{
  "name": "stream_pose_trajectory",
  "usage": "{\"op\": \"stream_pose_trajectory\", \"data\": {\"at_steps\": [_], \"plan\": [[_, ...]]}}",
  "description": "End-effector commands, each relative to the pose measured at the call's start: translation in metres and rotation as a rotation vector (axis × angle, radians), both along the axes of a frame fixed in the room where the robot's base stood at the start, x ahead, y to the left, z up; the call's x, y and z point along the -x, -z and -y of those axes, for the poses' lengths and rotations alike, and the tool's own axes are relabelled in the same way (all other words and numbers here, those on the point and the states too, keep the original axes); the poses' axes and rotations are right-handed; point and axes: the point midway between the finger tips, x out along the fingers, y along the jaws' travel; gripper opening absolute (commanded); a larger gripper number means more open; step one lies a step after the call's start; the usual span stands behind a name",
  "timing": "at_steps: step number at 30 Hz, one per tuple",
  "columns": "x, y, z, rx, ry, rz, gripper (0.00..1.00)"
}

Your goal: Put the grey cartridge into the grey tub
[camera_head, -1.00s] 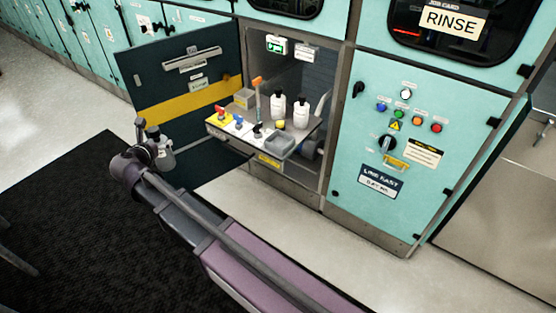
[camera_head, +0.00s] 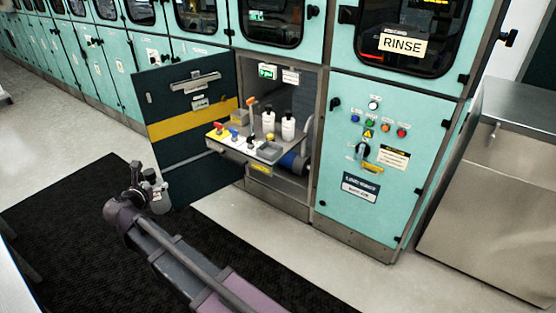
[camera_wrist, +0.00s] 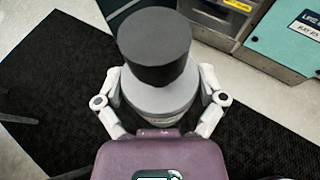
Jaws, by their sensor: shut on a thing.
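My gripper (camera_head: 154,187) is shut on the grey cartridge (camera_head: 159,202), out in front of the open cabinet door and well left of the shelf. In the wrist view the grey cartridge (camera_wrist: 160,98) has a pale grey body and a wide dark end, with a finger of my gripper (camera_wrist: 160,105) on each side. The grey tub (camera_head: 270,149) stands at the front right of the pull-out shelf (camera_head: 237,148). Its inside is too small to make out clearly. My gripper is apart from the tub and shelf.
The open dark door (camera_head: 190,115) with a yellow stripe stands left of the shelf. Two white bottles (camera_head: 288,127), a yellowish tub (camera_head: 239,117) and several small coloured items share the shelf. A black mat (camera_head: 60,230) covers the floor. A steel cabinet (camera_head: 495,190) stands right.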

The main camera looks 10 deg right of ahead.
Motion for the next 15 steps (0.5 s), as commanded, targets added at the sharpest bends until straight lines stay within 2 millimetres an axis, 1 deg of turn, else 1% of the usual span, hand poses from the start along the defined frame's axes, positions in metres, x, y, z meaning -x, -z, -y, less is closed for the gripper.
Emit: {"op": "stream_pose_trajectory", "data": {"at_steps": [7,15], "plan": [[0.001,0.000,-0.002,0.001,-0.004,0.001,0.28],[-0.005,0.000,0.008,0.001,0.009,0.001,0.28]]}}
